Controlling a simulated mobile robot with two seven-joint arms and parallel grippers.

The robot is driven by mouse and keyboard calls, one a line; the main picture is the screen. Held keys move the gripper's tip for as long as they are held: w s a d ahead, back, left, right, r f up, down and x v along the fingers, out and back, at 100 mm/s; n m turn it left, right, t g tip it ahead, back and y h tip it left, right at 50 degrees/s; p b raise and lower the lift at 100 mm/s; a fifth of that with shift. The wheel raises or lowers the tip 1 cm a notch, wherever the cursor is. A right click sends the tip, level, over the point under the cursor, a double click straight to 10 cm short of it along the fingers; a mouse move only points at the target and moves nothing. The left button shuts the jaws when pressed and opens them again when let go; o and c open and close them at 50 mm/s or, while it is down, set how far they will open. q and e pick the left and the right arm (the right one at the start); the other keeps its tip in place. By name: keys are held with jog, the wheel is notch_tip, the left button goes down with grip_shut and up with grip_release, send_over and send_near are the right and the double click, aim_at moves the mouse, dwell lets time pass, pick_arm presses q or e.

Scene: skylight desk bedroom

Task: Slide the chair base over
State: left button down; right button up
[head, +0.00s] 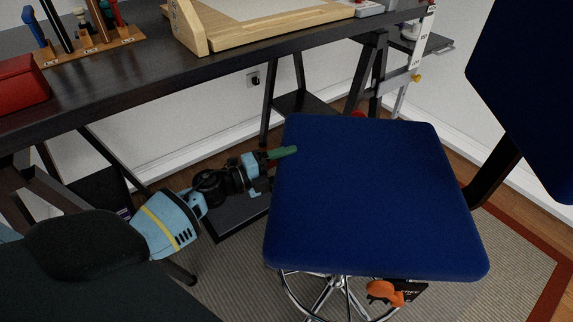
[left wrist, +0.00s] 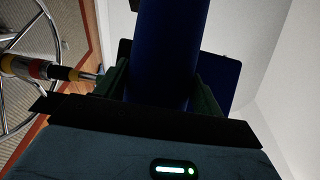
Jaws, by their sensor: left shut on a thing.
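The chair's blue seat (head: 370,200) fills the middle of the head view, with its blue backrest (head: 535,90) at the upper right. Its chrome base (head: 335,292) shows partly below the seat's front edge; the rest is hidden by the seat. My left gripper (head: 284,154) is at the seat's left edge, with one green finger on top; the other finger is hidden there. In the left wrist view, the green fingers of the gripper (left wrist: 163,88) lie on both sides of the blue seat (left wrist: 165,50), shut on its edge. My right gripper is in neither view.
A dark desk (head: 150,85) runs along the wall, holding a tool rack (head: 95,48), a red box (head: 20,85) and a wooden board (head: 260,30). Desk legs stand behind the chair. An orange and black object (head: 385,293) is under the seat's front edge. A striped rug (head: 515,245) lies at right.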

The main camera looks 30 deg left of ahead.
pick_arm(q)
jog(key=shift+c, duration=0.7)
grip_release()
jog(key=shift+d, duration=0.15)
jog(key=shift+s, duration=0.15)
